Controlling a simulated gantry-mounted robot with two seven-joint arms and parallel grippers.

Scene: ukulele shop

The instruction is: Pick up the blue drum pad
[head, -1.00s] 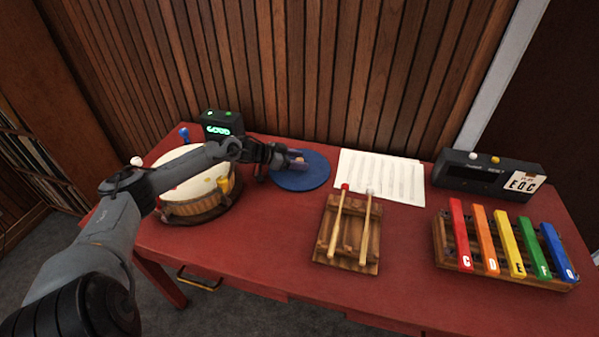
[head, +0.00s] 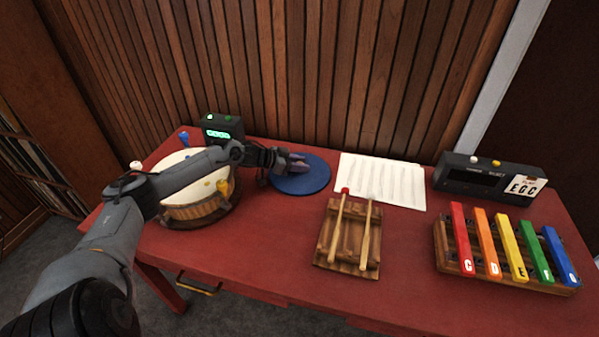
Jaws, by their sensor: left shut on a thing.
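The blue drum pad (head: 312,178) is a flat round disc at the back middle of the red table, left of the white sheet. My left gripper (head: 298,163) reaches in from the left over the drum and is shut on the pad, its fingers over the pad's upper left part. The pad looks flat and at table level; I cannot tell whether it is clear of the table. The arm and fingers hide part of its left side. My right gripper is not in view.
A drum (head: 200,207) stands under my left forearm, with a black box (head: 222,129) behind it. A sheet of music (head: 382,180), a wooden rack with two mallets (head: 348,237), a black device (head: 480,180) and a coloured xylophone (head: 503,245) stand to the right. Red table (head: 285,240) shows in front of the pad.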

